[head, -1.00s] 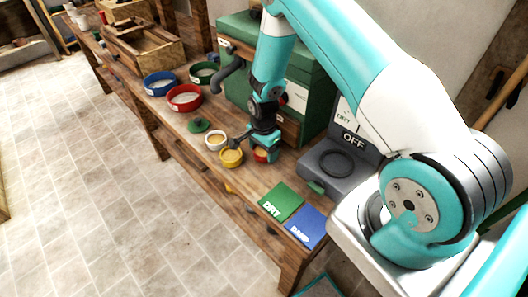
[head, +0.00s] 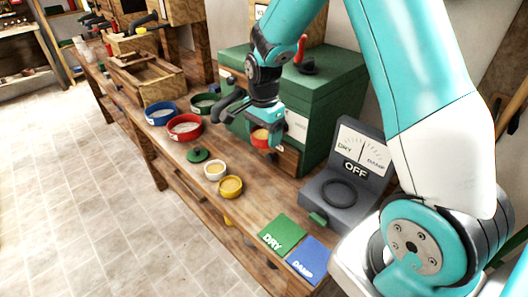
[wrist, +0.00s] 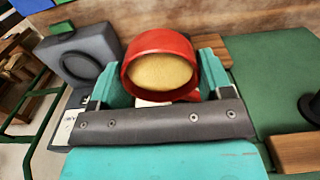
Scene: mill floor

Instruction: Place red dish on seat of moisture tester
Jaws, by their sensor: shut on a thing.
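The small red dish (head: 260,138) holds a yellowish fill and is raised above the bench in the head view. My gripper (head: 263,128) is shut on it. In the wrist view the red dish (wrist: 160,68) sits between the teal fingers, its fill showing. The moisture tester (head: 345,175) is a grey device to the right of the gripper, with a DRY/DAMP dial and an OFF sign. Its seat (head: 338,193) is a dark round ring on the flat top and is empty. The tester also shows at the left of the wrist view (wrist: 95,55).
A white dish (head: 215,170) and a yellow dish (head: 230,187) stand on the bench left of the tester. A green DRY mat (head: 283,233) and blue DAMP mat (head: 309,260) lie at the near end. A large green box (head: 320,95) stands behind my gripper.

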